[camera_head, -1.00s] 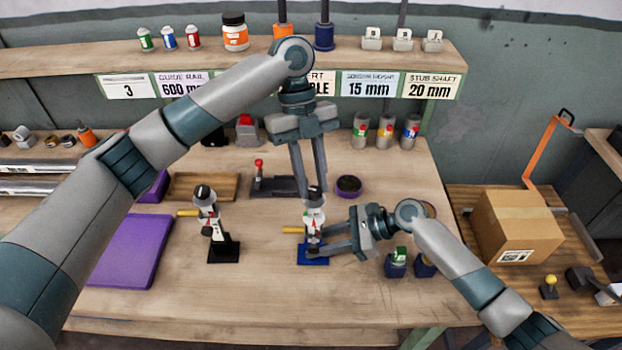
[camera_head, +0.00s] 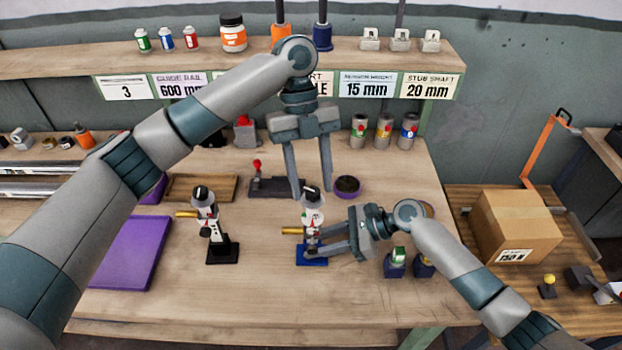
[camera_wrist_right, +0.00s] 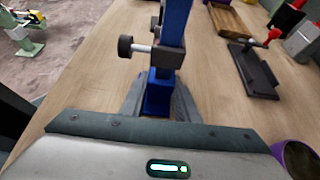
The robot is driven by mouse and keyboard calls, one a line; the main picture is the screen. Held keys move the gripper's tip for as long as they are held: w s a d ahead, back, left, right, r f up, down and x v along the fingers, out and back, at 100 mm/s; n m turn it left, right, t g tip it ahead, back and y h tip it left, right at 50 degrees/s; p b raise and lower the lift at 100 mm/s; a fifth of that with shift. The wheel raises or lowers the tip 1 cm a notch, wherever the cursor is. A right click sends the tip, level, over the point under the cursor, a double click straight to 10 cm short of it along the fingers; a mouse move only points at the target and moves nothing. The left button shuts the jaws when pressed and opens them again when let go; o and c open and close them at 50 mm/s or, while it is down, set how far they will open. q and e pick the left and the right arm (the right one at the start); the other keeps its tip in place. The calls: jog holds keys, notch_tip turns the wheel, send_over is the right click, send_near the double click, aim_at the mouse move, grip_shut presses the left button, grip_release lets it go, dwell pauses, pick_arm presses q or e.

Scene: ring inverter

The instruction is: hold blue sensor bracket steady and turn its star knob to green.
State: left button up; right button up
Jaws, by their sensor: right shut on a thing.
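The blue sensor bracket (camera_head: 311,257) stands upright on the table on its blue base, with a white dial-like face and a dark knob (camera_head: 310,193) on top. Its blue post (camera_wrist_right: 172,30) and a black side knob (camera_wrist_right: 126,46) show in the right wrist view. My right gripper (camera_head: 325,248) comes from the right and is shut on the bracket low down, just above the base. My left gripper (camera_head: 311,190) points down from above, open, with its fingers on either side of the top knob in the head view. Contact and the pointer's colour are unclear.
A similar stand on a black base (camera_head: 222,253) is to the left, beside a purple mat (camera_head: 130,252). A dark fixture with a red knob (camera_head: 272,187) and a purple bowl (camera_head: 347,187) are behind. Small blue blocks (camera_head: 395,268) sit near my right gripper. The front table is clear.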

pick_arm(q)
jog(key=shift+r, duration=0.1)
jog(key=v, duration=1.1)
jog(key=shift+r, duration=0.4)
jog(key=shift+w+a, duration=0.1)
jog(key=shift+w, duration=0.05)
pick_arm(e)
jog(key=o, duration=1.2)
jog(key=shift+c, duration=0.2)
jog(key=v, duration=1.2)
